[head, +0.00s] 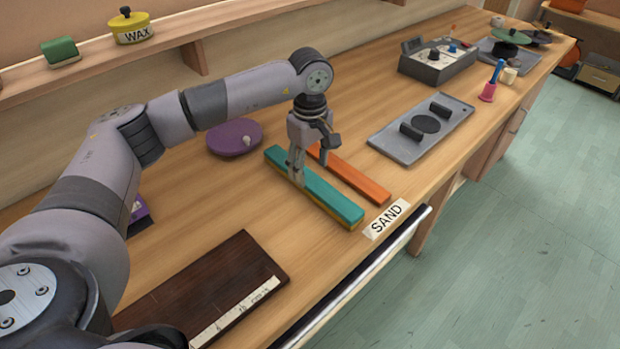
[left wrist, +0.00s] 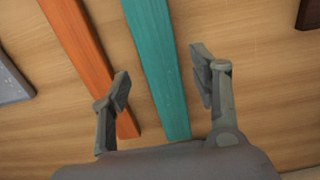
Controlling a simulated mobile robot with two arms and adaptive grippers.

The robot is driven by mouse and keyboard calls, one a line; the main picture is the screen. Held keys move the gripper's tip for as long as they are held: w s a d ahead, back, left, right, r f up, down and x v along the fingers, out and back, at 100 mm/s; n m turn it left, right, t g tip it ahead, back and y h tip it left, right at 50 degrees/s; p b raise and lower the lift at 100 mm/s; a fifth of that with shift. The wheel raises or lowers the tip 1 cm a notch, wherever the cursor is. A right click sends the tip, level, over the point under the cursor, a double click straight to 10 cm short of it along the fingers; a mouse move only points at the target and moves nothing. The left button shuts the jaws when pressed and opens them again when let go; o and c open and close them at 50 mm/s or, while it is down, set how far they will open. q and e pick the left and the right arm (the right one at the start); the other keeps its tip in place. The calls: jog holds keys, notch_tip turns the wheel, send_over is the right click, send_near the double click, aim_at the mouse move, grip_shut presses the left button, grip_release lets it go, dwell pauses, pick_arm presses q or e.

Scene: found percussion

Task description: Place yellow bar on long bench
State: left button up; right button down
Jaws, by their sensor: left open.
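A long teal bar (head: 318,189) lies on the long bench (head: 330,262), with a yellow strip (head: 350,226) showing along its lower edge. I cannot tell whether that yellow is a separate bar underneath or part of the same piece. An orange bar (head: 352,178) lies beside it on the right. My left gripper (head: 307,168) is open and empty, pointing down over the teal bar. In the left wrist view the teal bar (left wrist: 163,70) runs between the two open fingers, and the orange bar (left wrist: 82,58) passes behind the left finger. My right gripper is not in view.
A SAND label (head: 387,219) lies at the bench's front edge. A purple round object (head: 234,138) is behind the bars, a grey tray (head: 420,130) to the right, and a dark board (head: 205,285) in front. A shelf (head: 190,25) runs along the back.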

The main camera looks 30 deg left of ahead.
pick_arm(q)
notch_tip(320, 180, up, 8)
jog(key=b, duration=0.1)
jog(key=shift+f, duration=0.2)
dwell(0.3)
